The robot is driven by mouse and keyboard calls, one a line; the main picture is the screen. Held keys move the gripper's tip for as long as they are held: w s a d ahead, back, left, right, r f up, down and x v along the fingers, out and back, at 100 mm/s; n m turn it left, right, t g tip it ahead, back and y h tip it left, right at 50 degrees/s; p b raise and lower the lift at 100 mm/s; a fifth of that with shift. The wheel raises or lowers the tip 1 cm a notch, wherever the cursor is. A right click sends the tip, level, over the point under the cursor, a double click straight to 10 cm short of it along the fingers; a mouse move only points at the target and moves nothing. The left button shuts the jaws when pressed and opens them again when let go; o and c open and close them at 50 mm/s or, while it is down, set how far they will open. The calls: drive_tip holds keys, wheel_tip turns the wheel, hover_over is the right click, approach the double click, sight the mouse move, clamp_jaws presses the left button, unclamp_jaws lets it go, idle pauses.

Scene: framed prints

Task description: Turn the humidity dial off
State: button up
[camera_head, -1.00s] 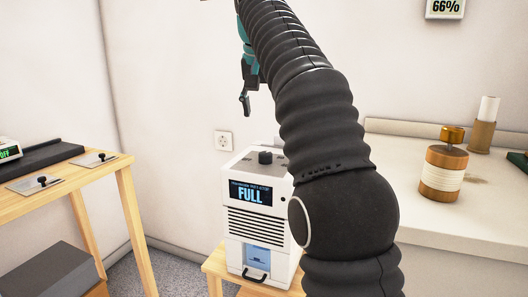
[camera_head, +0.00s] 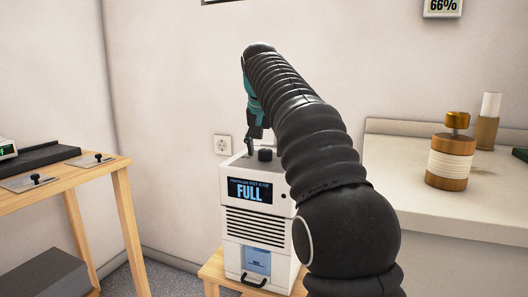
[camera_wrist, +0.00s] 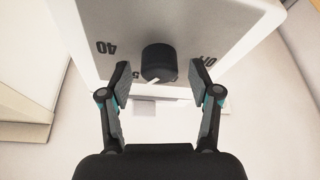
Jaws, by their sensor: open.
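In the wrist view the pointer slants down-left, toward a partly hidden mark starting with 5; "40" is at left and "OFF" at right. The knob also shows in the head view (camera_head: 265,155). The unit's display (camera_head: 250,191) reads "FULL". My gripper (camera_wrist: 160,80) is open, its fingers on either side of and just short of the knob, apart from it. In the head view my arm hides part of the unit's right side.
A wooden table (camera_head: 95,172) with metal plates stands at left. A wall meter (camera_head: 443,7) reads 66%. A wall socket (camera_head: 222,145) is behind the unit.

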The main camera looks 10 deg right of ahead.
drive_tip(key=c, duration=1.1)
drive_tip(key=shift+c, duration=0.2)
